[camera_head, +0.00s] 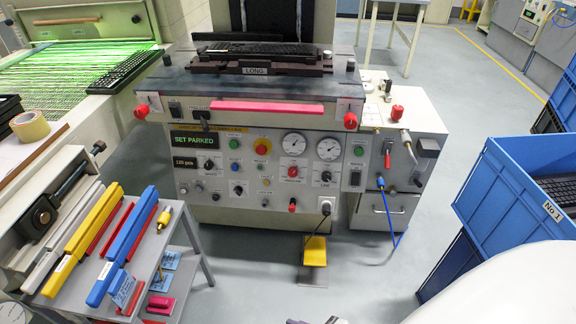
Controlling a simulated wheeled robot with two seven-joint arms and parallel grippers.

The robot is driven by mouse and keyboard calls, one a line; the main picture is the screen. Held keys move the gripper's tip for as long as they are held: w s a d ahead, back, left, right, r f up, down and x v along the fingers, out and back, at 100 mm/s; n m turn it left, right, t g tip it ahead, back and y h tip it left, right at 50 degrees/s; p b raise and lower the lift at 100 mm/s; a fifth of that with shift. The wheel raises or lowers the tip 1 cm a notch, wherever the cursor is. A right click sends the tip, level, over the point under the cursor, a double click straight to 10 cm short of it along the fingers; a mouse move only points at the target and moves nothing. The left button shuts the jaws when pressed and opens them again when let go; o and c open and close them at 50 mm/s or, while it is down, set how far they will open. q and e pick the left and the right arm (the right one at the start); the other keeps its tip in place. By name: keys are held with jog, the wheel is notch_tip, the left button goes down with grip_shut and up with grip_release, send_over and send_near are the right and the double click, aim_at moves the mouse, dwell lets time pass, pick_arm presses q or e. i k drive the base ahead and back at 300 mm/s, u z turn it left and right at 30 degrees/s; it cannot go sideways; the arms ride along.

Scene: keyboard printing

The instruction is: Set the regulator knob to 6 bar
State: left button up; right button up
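The machine's control panel (268,165) faces me in the head view. Two round white gauges, a left one (294,144) and a right one (329,149), sit in its upper part. A red knob (292,171) is under the left gauge and a black knob (326,177) under the right one. Their small labels, any scale and the gauge needles are too small to read surely, so the regulator setting cannot be told. No gripper touches the panel. My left gripper is not seen. Small dark pieces at the bottom edge may be my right gripper; its state is unclear.
A tool stand (182,222) with coloured bars is at left. Blue crates (497,180) stand at right. A side cabinet (415,125) carries red knobs and a blue hose (400,243). A yellow pedal (315,250) is below the panel.

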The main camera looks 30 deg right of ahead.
aim_at(326, 175)
jog(key=z, duration=0.5)
jog(key=i, duration=1.3)
jog(key=z, duration=0.85)
